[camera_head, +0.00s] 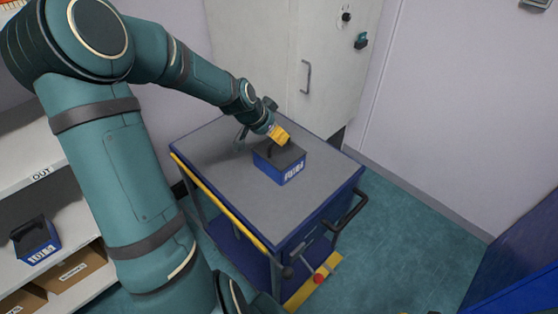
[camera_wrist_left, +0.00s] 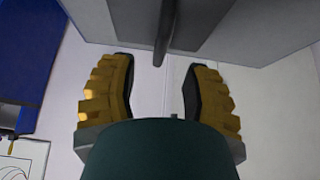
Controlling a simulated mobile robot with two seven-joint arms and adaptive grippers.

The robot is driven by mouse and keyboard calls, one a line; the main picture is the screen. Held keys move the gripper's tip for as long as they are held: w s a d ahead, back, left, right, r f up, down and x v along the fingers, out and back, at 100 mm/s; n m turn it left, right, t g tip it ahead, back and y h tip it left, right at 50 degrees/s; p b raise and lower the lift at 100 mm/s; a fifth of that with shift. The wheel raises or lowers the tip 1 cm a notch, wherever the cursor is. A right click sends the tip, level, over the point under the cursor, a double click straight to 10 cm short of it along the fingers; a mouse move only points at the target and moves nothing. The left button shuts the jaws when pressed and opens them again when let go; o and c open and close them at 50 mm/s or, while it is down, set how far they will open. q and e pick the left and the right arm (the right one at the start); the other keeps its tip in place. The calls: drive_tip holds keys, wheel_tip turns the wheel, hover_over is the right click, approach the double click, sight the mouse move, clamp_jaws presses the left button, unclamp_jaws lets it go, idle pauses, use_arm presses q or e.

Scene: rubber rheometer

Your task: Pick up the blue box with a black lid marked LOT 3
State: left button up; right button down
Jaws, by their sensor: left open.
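A blue box with a black lid and a raised dark handle (camera_head: 285,168) stands on the grey top of a cart (camera_head: 215,155); its white label is too small to read surely. My left gripper (camera_head: 279,135), with yellow fingers, is right at the lid's handle from above and partly hides it. In the left wrist view the fingers (camera_wrist_left: 160,80) are apart with nothing gripped between them. A dark bar (camera_wrist_left: 165,35), which looks like the handle, shows just beyond the fingertips, roughly midway. My right gripper is not in view.
Another blue box with a black lid (camera_head: 36,241) sits on the white shelf at left, with cardboard boxes (camera_head: 75,270) below. A pale cabinet (camera_head: 280,40) stands behind the cart. The cart has a black handle (camera_head: 350,211). Floor (camera_head: 410,230) to the right is clear.

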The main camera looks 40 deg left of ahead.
sight(279, 153)
use_arm(q)
drive_tip(key=b+x, duration=0.2)
drive_tip(key=x, duration=0.3)
drive_tip(key=shift+f, duration=0.15)
drive_tip(key=shift+s, duration=0.1)
clamp_jaws()
